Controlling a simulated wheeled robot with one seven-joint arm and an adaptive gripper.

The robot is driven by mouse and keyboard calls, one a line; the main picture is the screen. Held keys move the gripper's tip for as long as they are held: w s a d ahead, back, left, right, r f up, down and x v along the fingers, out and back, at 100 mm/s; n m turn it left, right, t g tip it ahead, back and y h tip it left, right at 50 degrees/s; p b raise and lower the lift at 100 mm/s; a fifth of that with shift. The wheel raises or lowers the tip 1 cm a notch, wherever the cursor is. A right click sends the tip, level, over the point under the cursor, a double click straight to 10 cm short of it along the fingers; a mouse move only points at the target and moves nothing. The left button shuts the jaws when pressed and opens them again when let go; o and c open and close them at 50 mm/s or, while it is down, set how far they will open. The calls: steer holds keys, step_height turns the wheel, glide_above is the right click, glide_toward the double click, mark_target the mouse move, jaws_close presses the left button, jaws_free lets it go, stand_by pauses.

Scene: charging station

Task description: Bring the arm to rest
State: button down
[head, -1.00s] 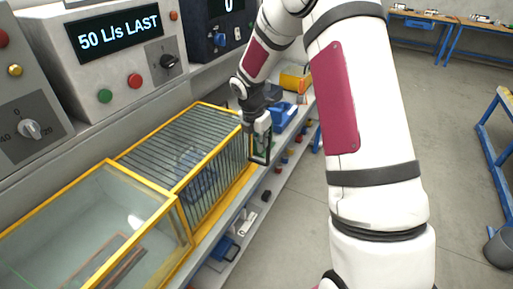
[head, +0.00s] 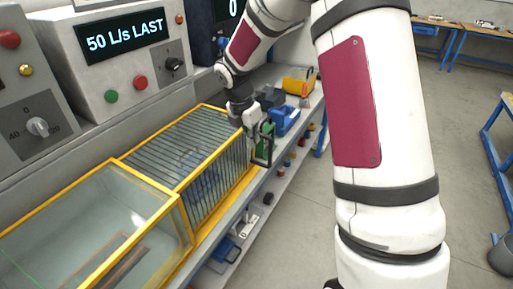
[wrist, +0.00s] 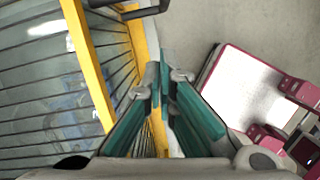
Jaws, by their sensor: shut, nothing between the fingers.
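My gripper (head: 262,152) hangs beside the right end of the barred yellow-framed cage (head: 185,140) in the head view, near the bench edge. In the wrist view my gripper (wrist: 163,80) shows its two green-lined fingers with their tips together and nothing between them. The cage's yellow frame (wrist: 92,70) runs just left of the fingers there. My white and dark red arm takes up much of the head view's middle and right.
A glass box with a yellow frame (head: 178,207) adjoins the cage. Control panels (head: 120,55) stand behind. A blue item (head: 286,120) and a yellow-orange item (head: 299,82) lie farther along the bench. Open floor (head: 290,225) lies to the right.

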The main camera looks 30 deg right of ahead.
steer(key=s+a+r+m+t, duration=0.1)
steer(key=s+a+r+m, duration=0.2)
steer(key=r, duration=0.4)
steer(key=s+r+m, duration=0.3)
steer(key=s+r, duration=0.2)
steer(key=r, duration=0.1)
steer(key=s+a+r+m+t+y, duration=0.1)
steer(key=s+a+r+m, duration=0.1)
steer(key=s+m, duration=0.6)
steer(key=s+a+r+m+t+y, duration=0.1)
steer(key=s+a+r+m+t, duration=0.1)
steer(key=s+m, duration=0.6)
steer(key=s+a+r, duration=0.1)
steer(key=s+r, duration=0.1)
steer(key=s, duration=0.4)
steer(key=shift+s+a+m+y, duration=0.3)
steer(key=shift+s+a, duration=0.05)
